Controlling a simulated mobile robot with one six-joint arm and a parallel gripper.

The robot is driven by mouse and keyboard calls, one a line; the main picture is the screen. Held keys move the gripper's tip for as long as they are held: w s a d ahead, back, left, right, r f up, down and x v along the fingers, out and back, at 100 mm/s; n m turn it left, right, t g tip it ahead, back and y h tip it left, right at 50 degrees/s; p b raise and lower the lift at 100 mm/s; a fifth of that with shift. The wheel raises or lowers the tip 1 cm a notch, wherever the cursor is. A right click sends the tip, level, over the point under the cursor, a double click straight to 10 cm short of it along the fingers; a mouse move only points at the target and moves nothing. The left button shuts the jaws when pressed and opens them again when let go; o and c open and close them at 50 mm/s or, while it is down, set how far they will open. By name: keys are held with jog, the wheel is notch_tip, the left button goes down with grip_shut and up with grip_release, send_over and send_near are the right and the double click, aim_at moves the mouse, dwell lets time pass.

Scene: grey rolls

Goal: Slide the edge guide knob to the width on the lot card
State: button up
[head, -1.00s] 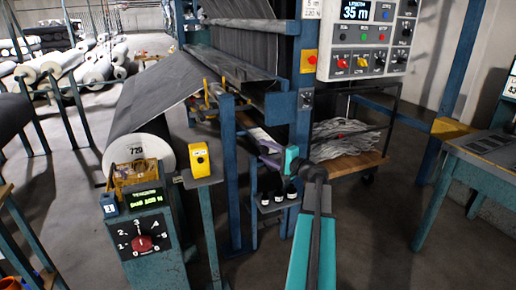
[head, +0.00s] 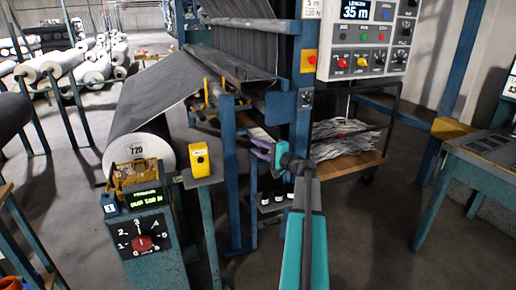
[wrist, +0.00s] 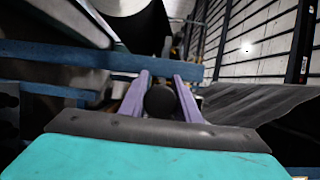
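My gripper (head: 262,154), teal with purple fingers, reaches into the blue machine frame below the dark fabric. In the wrist view its two fingers (wrist: 161,82) stand apart with a round black knob (wrist: 161,101) between them. The knob fills most of the gap; whether both fingers press on it I cannot tell. In the head view the knob is hidden. A small white card (head: 312,9) is cut off at the top edge and its text is only partly legible. Another white card or screen (head: 511,86) is cut off at the right edge. No width scale is readable.
A blue post (head: 300,125) stands close right of my gripper, another (head: 231,170) to its left. A control panel (head: 365,38) shows 35 m. Open floor lies right.

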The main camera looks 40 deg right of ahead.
aim_at(263, 153)
grip_shut()
jog(key=shift+s+a+b, duration=0.3)
jog(key=shift+s+b, duration=0.05)
jog(key=shift+s, duration=0.45)
jog(key=shift+s+a+b, duration=0.3)
jog(key=shift+s+a, duration=0.05)
jog(key=shift+s, duration=0.5)
jog(key=shift+s+a+b, duration=0.3)
jog(key=shift+s+b, duration=0.05)
jog(key=shift+s, duration=0.45)
jog(key=shift+f, duration=0.15)
jog(key=o, duration=0.7)
grip_release()
jog(key=shift+s, duration=0.1)
jog(key=o, duration=0.3)
jog(key=shift+s+a, duration=0.1)
jog(key=s, duration=1.3)
jog(key=shift+s, duration=0.35)
